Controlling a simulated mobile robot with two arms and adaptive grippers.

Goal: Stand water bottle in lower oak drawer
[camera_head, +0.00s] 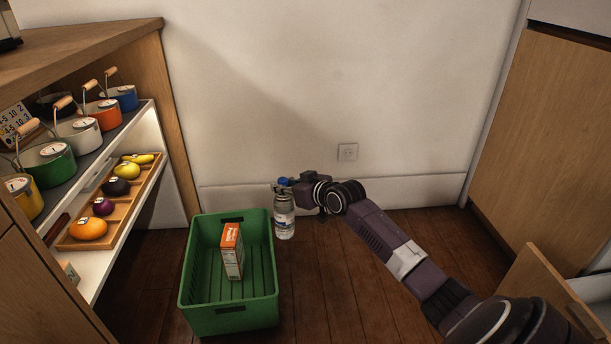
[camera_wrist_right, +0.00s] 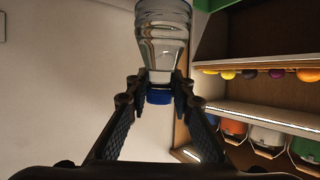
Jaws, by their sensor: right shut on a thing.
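The clear water bottle (camera_head: 284,219) with a blue cap hangs upright in my right gripper (camera_head: 283,189), beside the right rim of the green crate. In the right wrist view the bottle (camera_wrist_right: 163,35) appears upside down, and the fingers of my right gripper (camera_wrist_right: 158,88) are shut around its neck by the blue cap. An open drawer (camera_head: 553,290) with an oak front juts out at the lower right; its inside is mostly out of view. I cannot tell from here whether it is the lower one. My left gripper is not in view.
The green crate (camera_head: 207,304) stands on the wooden floor with an orange-and-white box (camera_head: 232,250) in it. At left, an open shelf unit holds several lidded pots and a wooden tray (camera_head: 75,240) of fruit. A tall oak cabinet (camera_head: 550,130) stands at right. Floor between is clear.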

